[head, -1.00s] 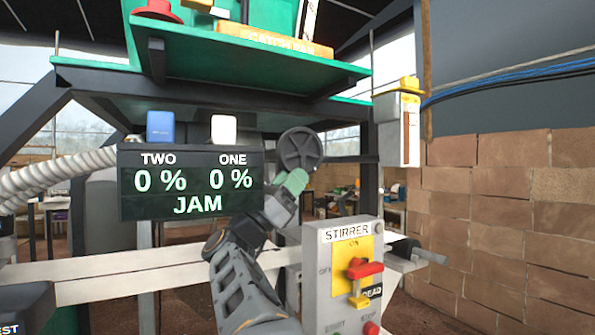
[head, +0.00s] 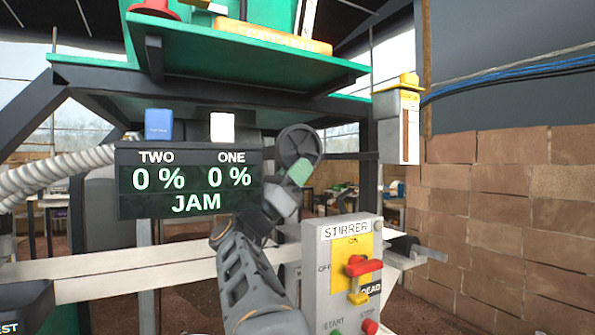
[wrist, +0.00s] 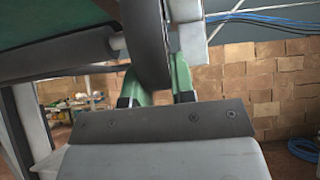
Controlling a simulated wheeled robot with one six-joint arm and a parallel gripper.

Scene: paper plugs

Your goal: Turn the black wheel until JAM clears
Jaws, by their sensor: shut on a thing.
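The black wheel (head: 297,143) stands upright to the right of the dark display, under the green machine deck. My gripper (head: 300,171) is at its lower right rim, with a green finger showing. In the wrist view the wheel (wrist: 147,38) is seen edge on and its rim runs down between the green fingers of my gripper (wrist: 156,80). The gripper is shut on the rim; the exact contact is partly hidden. The display (head: 190,180) reads TWO 0 %, ONE 0 % and JAM.
A grey STIRRER box (head: 313,275) with a red and yellow switch stands to the right of my arm. A ribbed hose (head: 50,178) runs at left. A white rail (head: 110,290) crosses below the display. A brick wall (head: 500,220) is at right.

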